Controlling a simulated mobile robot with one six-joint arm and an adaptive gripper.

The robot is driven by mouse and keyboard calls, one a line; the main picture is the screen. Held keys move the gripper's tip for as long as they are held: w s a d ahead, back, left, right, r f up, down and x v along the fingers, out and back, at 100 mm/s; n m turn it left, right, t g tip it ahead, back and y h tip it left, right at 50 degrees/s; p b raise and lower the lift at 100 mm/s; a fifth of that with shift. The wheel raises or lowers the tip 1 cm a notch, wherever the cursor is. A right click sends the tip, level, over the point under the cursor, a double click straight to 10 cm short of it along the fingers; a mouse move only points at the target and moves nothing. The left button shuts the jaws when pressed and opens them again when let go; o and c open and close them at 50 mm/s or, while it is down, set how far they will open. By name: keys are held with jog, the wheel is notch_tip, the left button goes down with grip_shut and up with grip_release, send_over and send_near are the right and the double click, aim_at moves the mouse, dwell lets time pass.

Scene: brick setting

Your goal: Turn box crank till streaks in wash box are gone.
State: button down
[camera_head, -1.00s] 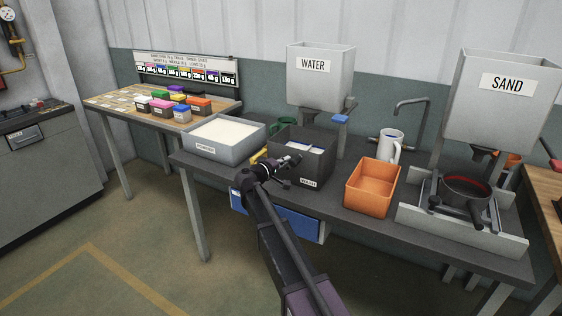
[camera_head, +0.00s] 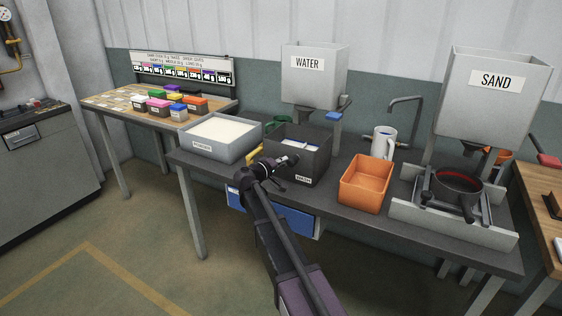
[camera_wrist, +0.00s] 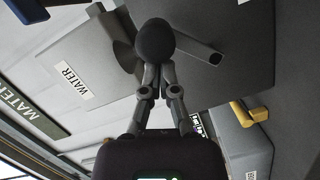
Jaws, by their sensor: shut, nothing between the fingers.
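The dark wash box (camera_head: 316,164) stands on the bench under the water tank, with a label on its front that is too small to read. Pale and bluish patches (camera_head: 299,146) show inside it; I cannot tell if they are streaks. My gripper (camera_head: 289,162) is at the box's front left side. In the wrist view, my gripper (camera_wrist: 161,72) is shut, its fingertips close behind a dark round knob (camera_wrist: 155,40). A grey crank bar (camera_wrist: 200,50) runs beside the knob, against the dark box wall (camera_wrist: 245,45). Contact between fingertips and knob is unclear.
A grey tray of white powder (camera_head: 206,147) stands close on the left. An orange bin (camera_head: 363,197) is to the right, with a white jug (camera_head: 384,143) behind. The water tank (camera_head: 312,82) hangs above; the sand tank (camera_head: 490,108) is far right.

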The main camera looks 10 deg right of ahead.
jog(key=shift+d, duration=0.2)
jog(key=shift+w+r, duration=0.1)
jog(key=s+a+r+p, duration=0.2)
jog(key=s+a, duration=0.2)
jog(key=a, duration=0.7)
jog(key=shift+s, duration=0.15)
dwell(0.5)
